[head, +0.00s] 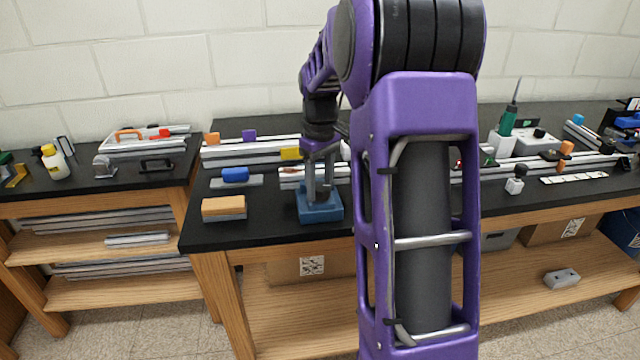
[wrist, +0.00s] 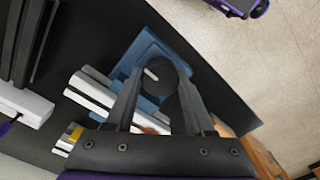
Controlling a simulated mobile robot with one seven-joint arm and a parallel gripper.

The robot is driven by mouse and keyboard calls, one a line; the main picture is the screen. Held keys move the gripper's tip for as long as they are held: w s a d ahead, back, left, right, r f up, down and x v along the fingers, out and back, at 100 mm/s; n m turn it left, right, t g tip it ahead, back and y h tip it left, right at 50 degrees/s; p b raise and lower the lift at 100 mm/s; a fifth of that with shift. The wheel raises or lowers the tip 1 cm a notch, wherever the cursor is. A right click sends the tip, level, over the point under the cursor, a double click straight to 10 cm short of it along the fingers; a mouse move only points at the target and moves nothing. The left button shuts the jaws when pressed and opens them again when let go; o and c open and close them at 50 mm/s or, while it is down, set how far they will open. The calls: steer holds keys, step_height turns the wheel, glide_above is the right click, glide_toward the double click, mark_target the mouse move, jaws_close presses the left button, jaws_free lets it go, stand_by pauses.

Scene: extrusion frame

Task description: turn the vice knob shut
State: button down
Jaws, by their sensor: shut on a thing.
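The blue vice (head: 322,212) sits on the black bench top near its front edge, left of my arm's big link in the head view. It also shows in the wrist view (wrist: 143,48), with a dark round knob (wrist: 158,77) on it. A light mark shows on the knob's top. My gripper (head: 319,189) points down over the vice. In the wrist view its two fingers (wrist: 161,83) stand on either side of the knob and are shut on it. In the head view the fingers and arm hide most of the knob.
A tan block (head: 224,207) and a blue block (head: 235,174) lie left of the vice. Aluminium profiles (head: 250,150) run behind it. The bench's front edge is close.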

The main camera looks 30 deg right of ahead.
mark_target(320, 186)
steer(key=shift+r+m+p, duration=0.15)
steer(key=shift+m+p, duration=0.35)
steer(key=shift+m, duration=0.8)
steer(key=shift+c, duration=1.3)
jaws_free()
step_height(320, 186, up, 17)
steer(key=p, duration=0.3)
